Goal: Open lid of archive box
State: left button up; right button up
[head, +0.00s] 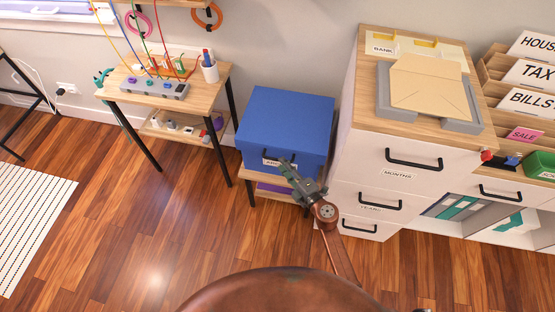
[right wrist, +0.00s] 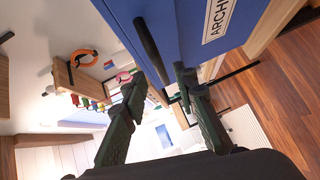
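The blue archive box (head: 290,118) sits on a low wooden stand beside the white drawer cabinet, with its lid down. Its front carries a white label, and a dark handle shows in the right wrist view (right wrist: 150,45). My right gripper (head: 289,167) is at the box's front near the label and hides part of it. In the right wrist view, its fingers (right wrist: 160,78) are apart, with the handle's lower end in front of the gap. I cannot tell whether they touch the handle. My left gripper is not in view.
The white drawer cabinet (head: 369,199) stands close on the box's right, with a grey tray and papers on top. A small wooden table (head: 203,98) with cables and a pen cup (head: 209,68) stands to the left. The wooden floor (head: 150,220) in front is clear.

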jog(key=b+x, duration=0.1)
jog(key=x, duration=0.3)
jog(key=shift+f, duration=0.15)
jog(key=shift+w+a, duration=0.2)
jog(key=shift+w, duration=0.15)
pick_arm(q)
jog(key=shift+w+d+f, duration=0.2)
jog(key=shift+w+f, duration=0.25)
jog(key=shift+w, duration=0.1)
pick_arm(e)
grip_shut()
